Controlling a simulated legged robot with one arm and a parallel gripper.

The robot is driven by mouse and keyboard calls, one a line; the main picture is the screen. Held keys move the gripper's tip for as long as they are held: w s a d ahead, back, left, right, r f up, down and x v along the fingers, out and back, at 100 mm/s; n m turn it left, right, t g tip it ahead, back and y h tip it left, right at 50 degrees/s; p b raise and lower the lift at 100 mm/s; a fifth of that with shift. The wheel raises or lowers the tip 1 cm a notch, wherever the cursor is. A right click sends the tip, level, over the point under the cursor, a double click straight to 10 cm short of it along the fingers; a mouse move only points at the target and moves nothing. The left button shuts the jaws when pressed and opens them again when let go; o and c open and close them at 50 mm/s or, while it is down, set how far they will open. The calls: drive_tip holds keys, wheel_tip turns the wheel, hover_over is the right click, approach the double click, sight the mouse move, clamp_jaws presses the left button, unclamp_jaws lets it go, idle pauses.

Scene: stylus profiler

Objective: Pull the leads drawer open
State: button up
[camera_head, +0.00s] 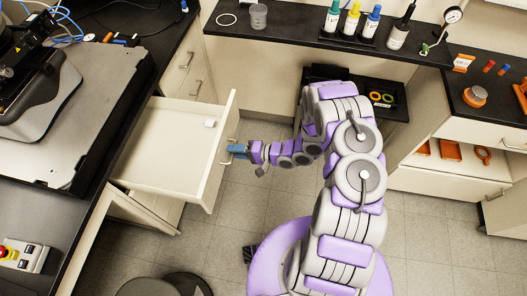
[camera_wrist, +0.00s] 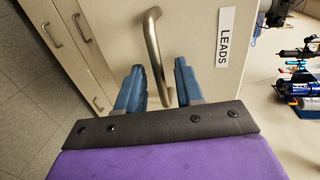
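The leads drawer (camera_head: 165,150) is pulled well out from under the left bench, and its inside shows. In the wrist view its cream front (camera_wrist: 200,20) carries a LEADS label (camera_wrist: 225,37) and a curved metal handle (camera_wrist: 155,45). My gripper (camera_head: 236,150) is at the outer face of the drawer front. In the wrist view the blue fingers of my gripper (camera_wrist: 160,85) are apart, with the lower end of the handle showing in the gap between them, nearer the right finger. I cannot tell whether a finger touches the handle.
The left bench (camera_head: 110,145) holds a large instrument. Bottles stand on the back counter (camera_head: 300,32). Bare tiled floor (camera_head: 225,220) lies between the drawer and my base.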

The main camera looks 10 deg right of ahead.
drive_tip(key=p+v, duration=0.1)
drive_tip(key=v, duration=1.5)
drive_tip(key=shift+s, duration=0.2)
drive_tip(key=shift+d, duration=0.15)
drive_tip(key=shift+w+d, duration=0.1)
